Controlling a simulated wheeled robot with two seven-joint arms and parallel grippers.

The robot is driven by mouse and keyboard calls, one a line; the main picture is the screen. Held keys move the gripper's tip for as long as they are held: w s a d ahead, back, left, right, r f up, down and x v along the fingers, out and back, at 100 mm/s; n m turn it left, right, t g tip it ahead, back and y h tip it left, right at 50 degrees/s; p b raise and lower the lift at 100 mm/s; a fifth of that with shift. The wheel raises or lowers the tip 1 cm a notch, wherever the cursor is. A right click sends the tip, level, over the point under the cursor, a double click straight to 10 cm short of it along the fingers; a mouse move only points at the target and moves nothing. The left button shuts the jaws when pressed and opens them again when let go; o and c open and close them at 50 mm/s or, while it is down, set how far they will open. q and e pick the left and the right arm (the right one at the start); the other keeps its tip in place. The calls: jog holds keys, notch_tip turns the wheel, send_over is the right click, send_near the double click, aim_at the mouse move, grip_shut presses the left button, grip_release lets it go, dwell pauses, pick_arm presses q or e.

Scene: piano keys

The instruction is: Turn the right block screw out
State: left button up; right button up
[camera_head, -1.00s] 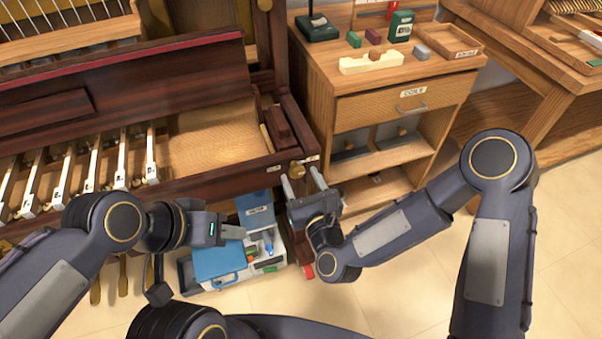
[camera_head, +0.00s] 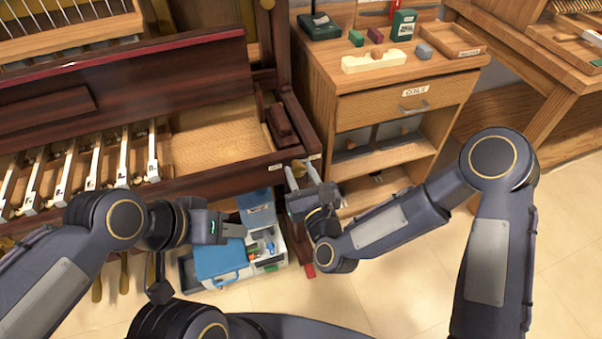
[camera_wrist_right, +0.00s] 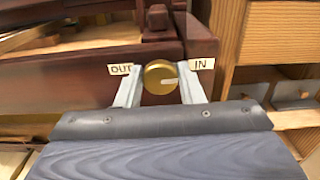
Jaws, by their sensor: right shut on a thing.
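The right block screw is a round brass knob (camera_wrist_right: 160,77) on the dark red-brown piano block. A pale mark on its face points right, towards the IN label (camera_wrist_right: 202,64). The OUT label (camera_wrist_right: 121,69) is on its left. My right gripper (camera_head: 299,168) is at the block's front face, and its two pale fingers are shut on the knob from both sides. It also shows in the right wrist view (camera_wrist_right: 160,92). My left gripper (camera_head: 236,230) hangs above the blue case, away from the piano; its finger gap cannot be made out.
A tool box with a blue lid (camera_head: 220,258) stands on the floor below the grippers. A wooden cabinet (camera_head: 405,105) with a drawer and open shelves stands right of the piano. White key parts (camera_head: 95,165) line the piano's left. Tiled floor is free at lower right.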

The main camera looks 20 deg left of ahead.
jog(key=n+b, duration=0.1)
jog(key=b, duration=0.1)
jog(key=n+b, duration=0.2)
jog(key=shift+f+n, duration=0.25)
jog(key=shift+n, duration=0.05)
jog(key=n+b, duration=0.3)
jog(key=n, duration=0.1)
jog(key=shift+s+a+n+b, duration=0.1)
jog(key=shift+n+b, duration=0.2)
jog(key=n+b, duration=0.4)
jog(key=n, duration=0.1)
jog(key=n+b, duration=0.3)
jog(key=n, duration=0.2)
jog(key=shift+f, duration=0.1)
jog(key=n+b, duration=0.2)
jog(key=n, duration=0.2)
jog(key=shift+s+n, duration=0.1)
jog(key=shift+n, duration=0.2)
jog(key=n+b, duration=0.1)
jog(key=n, duration=0.8)
jog(key=shift+f+n, duration=0.1)
jog(key=shift+n, duration=1.8)
